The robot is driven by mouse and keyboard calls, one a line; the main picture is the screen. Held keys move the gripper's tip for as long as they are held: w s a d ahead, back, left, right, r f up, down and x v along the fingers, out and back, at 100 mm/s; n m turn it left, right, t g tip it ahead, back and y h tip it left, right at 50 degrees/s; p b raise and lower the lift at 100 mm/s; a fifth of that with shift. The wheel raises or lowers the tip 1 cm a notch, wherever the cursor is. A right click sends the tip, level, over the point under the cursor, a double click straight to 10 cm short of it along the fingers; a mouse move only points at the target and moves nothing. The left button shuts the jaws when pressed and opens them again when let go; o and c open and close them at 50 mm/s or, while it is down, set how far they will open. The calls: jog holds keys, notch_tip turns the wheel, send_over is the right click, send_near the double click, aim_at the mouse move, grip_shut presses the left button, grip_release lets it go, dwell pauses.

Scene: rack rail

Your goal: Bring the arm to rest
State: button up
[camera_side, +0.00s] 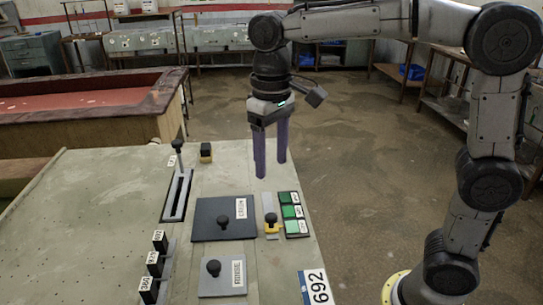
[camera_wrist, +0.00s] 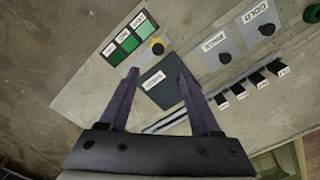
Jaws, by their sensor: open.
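My gripper (camera_side: 271,168) hangs pointing down above the grey panel table (camera_side: 110,190) in the side view. Its two purple fingers are apart with nothing between them. The fingertips are in the air over the far part of the panel, behind the dark plate and the green buttons. In the wrist view my gripper (camera_wrist: 158,73) shows both fingers spread, with the dark plate (camera_wrist: 163,88) seen between and beyond them. My gripper appears to touch nothing.
A red-topped bench (camera_side: 80,105) stands behind. Air around my gripper is clear.

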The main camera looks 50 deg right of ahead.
jog(key=s+d+r+m+t, duration=0.1)
jog(key=s+d+r, duration=0.15)
jog(key=s, duration=0.25)
jog(key=s+d+r+t, duration=0.1)
jog(key=s+d+t, duration=0.1)
jog(key=s+d, duration=0.3)
jog(key=s+f+n+t, duration=0.1)
jog(key=s+f+t, duration=0.1)
jog(key=s+f, duration=0.5)
jog(key=shift+s+d+f+t, duration=0.2)
jog(key=shift+d+f+t, duration=0.1)
jog(key=shift+f, duration=0.55)
dwell(1.2)
